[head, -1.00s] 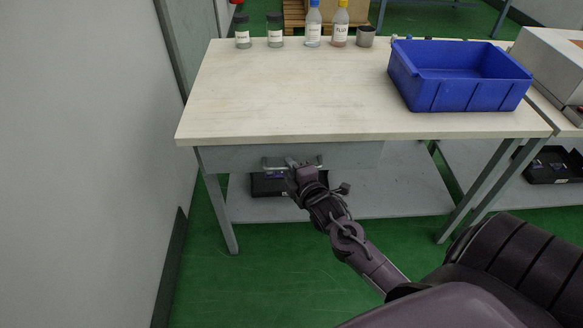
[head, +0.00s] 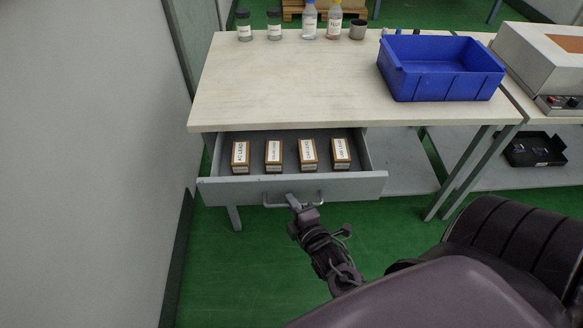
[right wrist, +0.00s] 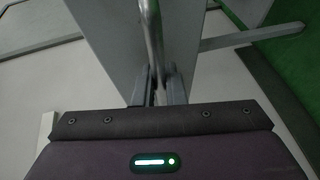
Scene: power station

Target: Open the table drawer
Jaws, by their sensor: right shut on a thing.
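The grey table drawer (head: 350,187) is pulled well out from under the pale wooden table top (head: 290,90). Several small brown boxes with white labels (head: 274,157) stand in a row inside it. The metal bar handle (head: 276,204) runs along the drawer front. My right gripper (head: 293,203) is shut on this handle near its middle. In the right wrist view the handle bar (right wrist: 153,45) runs between the two fingers of my gripper (right wrist: 159,88). My left gripper is not in view.
A blue bin (head: 440,88) stands at the right of the table top. Jars (head: 244,26), bottles (head: 309,20) and a grey cup (head: 357,29) line the back edge. A wall (head: 90,150) is close on the left. The middle of the table top is clear.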

